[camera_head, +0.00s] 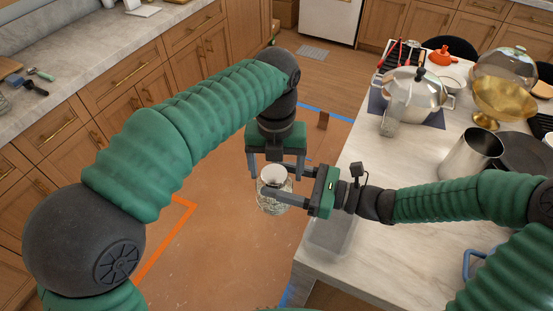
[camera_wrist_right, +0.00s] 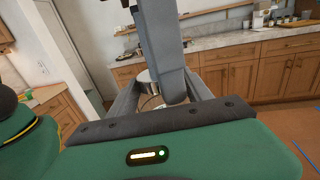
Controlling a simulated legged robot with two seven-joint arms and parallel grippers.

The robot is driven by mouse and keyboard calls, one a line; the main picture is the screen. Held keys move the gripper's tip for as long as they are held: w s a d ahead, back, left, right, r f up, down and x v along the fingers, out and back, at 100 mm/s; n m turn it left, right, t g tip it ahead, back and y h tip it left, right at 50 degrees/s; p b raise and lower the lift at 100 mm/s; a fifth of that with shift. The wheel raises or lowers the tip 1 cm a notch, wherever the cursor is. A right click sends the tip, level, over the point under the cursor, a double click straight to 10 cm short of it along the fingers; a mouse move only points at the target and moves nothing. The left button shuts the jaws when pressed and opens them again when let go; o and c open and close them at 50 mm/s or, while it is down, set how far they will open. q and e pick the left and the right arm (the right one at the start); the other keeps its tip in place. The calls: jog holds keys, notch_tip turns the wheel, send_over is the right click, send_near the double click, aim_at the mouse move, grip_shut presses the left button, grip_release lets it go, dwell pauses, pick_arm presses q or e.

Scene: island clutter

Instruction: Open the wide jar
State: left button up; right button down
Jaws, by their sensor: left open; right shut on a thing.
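The wide jar (camera_head: 275,205) is clear glass with a pale silvery top (camera_head: 273,174). It is held in the air off the island's near-left edge and looks roughly upright. My right gripper (camera_head: 279,182) comes from the right and is shut on the jar's side. My left gripper (camera_head: 276,168) points down from above, open, with its fingers on either side of the jar's top; I cannot tell whether they touch it. In the right wrist view the silvery top (camera_wrist_right: 147,77) shows between my right fingers, partly hidden by a grey finger of my left gripper (camera_wrist_right: 160,50).
The marble island (camera_head: 400,200) fills the right, with a steel pot (camera_head: 415,90), a metal pitcher (camera_head: 465,158), a gold bowl (camera_head: 503,97) and a clear tray (camera_head: 332,232) near its left edge. A counter (camera_head: 100,55) runs along the left. The floor between is open.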

pick_arm(q)
jog(key=shift+c, duration=0.3)
jog(key=shift+d, duration=0.1)
jog(key=c, duration=1.4)
jog(key=o, duration=1.4)
jog(key=shift+r, duration=0.1)
notch_tip(320, 180, up, 4)
jog(key=shift+f, duration=0.2)
jog(key=shift+o, duration=0.3)
jog(key=r, duration=0.4)
jog(key=shift+s+a, duration=0.1)
jog(key=shift+a, duration=0.25)
notch_tip(320, 180, down, 8)
jog(key=shift+r, duration=0.1)
